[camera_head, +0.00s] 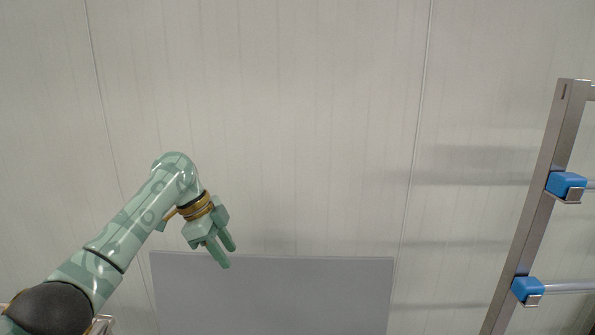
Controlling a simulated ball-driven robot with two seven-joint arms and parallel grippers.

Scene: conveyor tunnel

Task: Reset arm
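My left arm comes in from the lower left and is raised in front of the wall. My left gripper (228,257) points down and slightly to the right. Its two fingers are apart with a narrow gap between them, and nothing shows between them. My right gripper does not show in this view.
A grey panel (310,295) stands low in the middle, behind and below my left gripper. A metal frame (535,190) with blue clamps (566,184) and horizontal bars rises at the right. A pale panelled wall (300,110) fills the back. The space between my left gripper and the frame looks clear.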

